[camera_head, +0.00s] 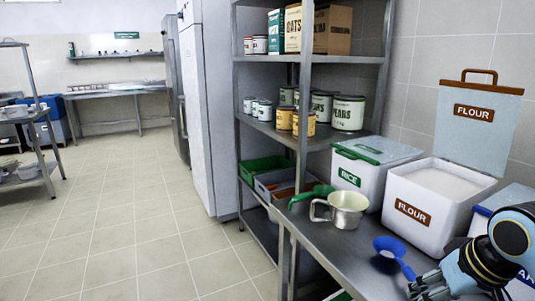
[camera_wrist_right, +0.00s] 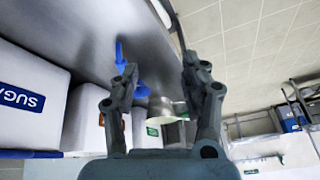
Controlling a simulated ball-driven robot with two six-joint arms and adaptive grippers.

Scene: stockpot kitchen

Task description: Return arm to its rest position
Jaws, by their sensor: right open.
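My right gripper (camera_head: 432,287) is at the lower right of the head view, above the steel bench, with my blue-banded arm behind it. In the right wrist view its two fingers (camera_wrist_right: 161,82) stand wide apart with nothing held between them. A blue scoop (camera_head: 388,246) is just ahead of the fingers, its handle towards them; it also shows beside the left finger in the wrist view (camera_wrist_right: 121,58). I cannot tell whether the handle touches a finger. My left gripper is not in view.
A sugar bin (camera_wrist_right: 30,100) shows in the wrist view. The floor at left is clear.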

